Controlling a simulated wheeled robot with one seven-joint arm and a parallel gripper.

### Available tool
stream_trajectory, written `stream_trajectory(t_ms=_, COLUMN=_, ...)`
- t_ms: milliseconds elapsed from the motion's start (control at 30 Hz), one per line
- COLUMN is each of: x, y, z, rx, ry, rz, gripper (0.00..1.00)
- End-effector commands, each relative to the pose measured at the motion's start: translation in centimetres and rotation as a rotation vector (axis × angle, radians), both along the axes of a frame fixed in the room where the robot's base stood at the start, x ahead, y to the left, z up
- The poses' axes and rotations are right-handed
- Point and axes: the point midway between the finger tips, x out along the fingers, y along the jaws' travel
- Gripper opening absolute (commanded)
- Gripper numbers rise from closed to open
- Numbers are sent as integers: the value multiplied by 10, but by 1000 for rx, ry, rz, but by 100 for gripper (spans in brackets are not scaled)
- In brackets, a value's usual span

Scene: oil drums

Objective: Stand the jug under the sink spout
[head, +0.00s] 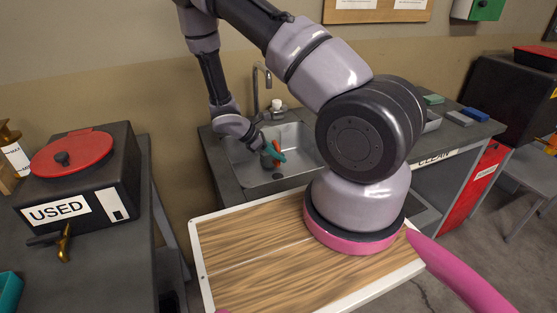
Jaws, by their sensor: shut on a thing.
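The metal sink (290,140) is set in the grey counter behind my tray. Its curved spout (256,85) rises at the back left of the basin. My arm reaches over to the sink, and my gripper (277,152) is low over the left part of the basin, with small orange and teal parts showing at its end. It is shut on a small grey-brown thing (267,160), which seems to be the jug. The jug is mostly hidden and small, so I cannot tell whether it is upright or touches the basin floor. It is below and slightly right of the spout.
A white-capped bottle (277,108) is behind the sink. Blocks (459,118) lie on the right counter, beyond the CLEAN label (434,158). My own arm hides part of the sink's right side.

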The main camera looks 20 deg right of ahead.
Motion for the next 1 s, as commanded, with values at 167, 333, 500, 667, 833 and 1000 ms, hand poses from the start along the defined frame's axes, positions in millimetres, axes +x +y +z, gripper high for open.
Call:
stream_trajectory(t_ms=167, x=0, y=0, z=-17, rx=0, ry=0, rz=0, gripper=0)
stream_trajectory(t_ms=333, x=0, y=0, z=-17, rx=1, ry=0, rz=0, gripper=32)
stream_trajectory(t_ms=500, x=0, y=0, z=-17, rx=0, ry=0, rz=0, gripper=50)
stream_trajectory(t_ms=667, x=0, y=0, z=-16, rx=0, ry=0, rz=0, gripper=50)
stream_trajectory(t_ms=833, x=2, y=8, z=-9, rx=2, ry=-2, rz=1, gripper=50)
stream_trajectory(t_ms=1000, x=8, y=30, z=14, rx=3, ry=-5, rz=3, gripper=50)
